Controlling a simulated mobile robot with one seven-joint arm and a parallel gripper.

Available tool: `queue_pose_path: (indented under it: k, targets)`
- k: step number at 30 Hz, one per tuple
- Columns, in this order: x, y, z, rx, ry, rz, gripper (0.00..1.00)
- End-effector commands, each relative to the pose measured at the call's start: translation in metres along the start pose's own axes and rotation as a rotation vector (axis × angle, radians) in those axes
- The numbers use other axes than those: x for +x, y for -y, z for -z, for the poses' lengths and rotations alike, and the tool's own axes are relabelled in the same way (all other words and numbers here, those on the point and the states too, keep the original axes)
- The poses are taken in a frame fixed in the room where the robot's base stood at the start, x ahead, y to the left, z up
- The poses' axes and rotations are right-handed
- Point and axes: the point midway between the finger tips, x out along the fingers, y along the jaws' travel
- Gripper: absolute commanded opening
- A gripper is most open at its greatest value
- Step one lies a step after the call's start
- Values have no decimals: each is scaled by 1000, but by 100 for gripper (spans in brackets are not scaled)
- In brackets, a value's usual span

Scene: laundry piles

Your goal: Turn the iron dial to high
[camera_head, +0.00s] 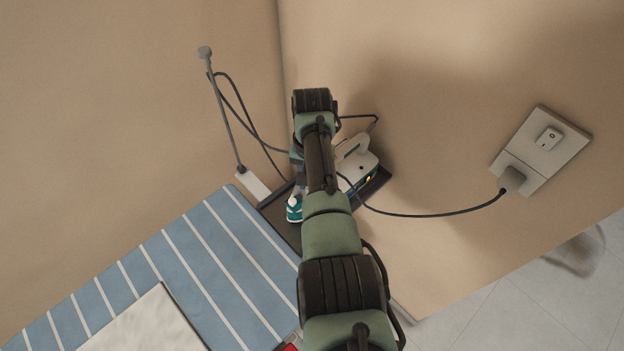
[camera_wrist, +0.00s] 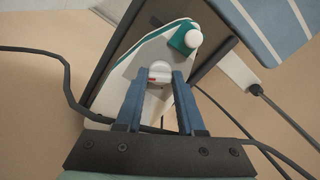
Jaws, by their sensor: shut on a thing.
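The iron (camera_wrist: 130,76) is white with teal trim and lies on a dark tray-like rest. In the head view its teal and white tip (camera_head: 294,208) shows left of my arm, which hides much of it. The white round dial (camera_wrist: 159,68) stands up from the iron's body, with a small reddish mark near its lower left. My gripper (camera_wrist: 158,78) has its two blue fingers on either side of the dial and is shut on it. The dial's setting marks cannot be read. My fingers are hidden in the head view.
A blue striped ironing board (camera_head: 205,262) lies at lower left with a pale cloth (camera_head: 145,325) on it. A dark cord (camera_head: 430,214) runs right to a wall socket (camera_head: 519,172). A thin rod (camera_head: 222,110) rises at the left. Walls stand close behind the iron.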

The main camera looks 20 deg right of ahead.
Motion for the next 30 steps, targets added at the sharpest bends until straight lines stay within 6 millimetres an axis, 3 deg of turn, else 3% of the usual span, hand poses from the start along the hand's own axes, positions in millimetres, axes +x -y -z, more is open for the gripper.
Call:
queue_pose_path:
  k: [18,19,21,24,30]
  targets:
    - [-2,0,2,47,-4,2,0]
    - [-2,0,2,47,-4,2,40]
    - [-2,0,1,46,-4,2,52]
    - [-1,0,1,46,-3,1,68]
    - [-1,0,1,45,-2,1,68]
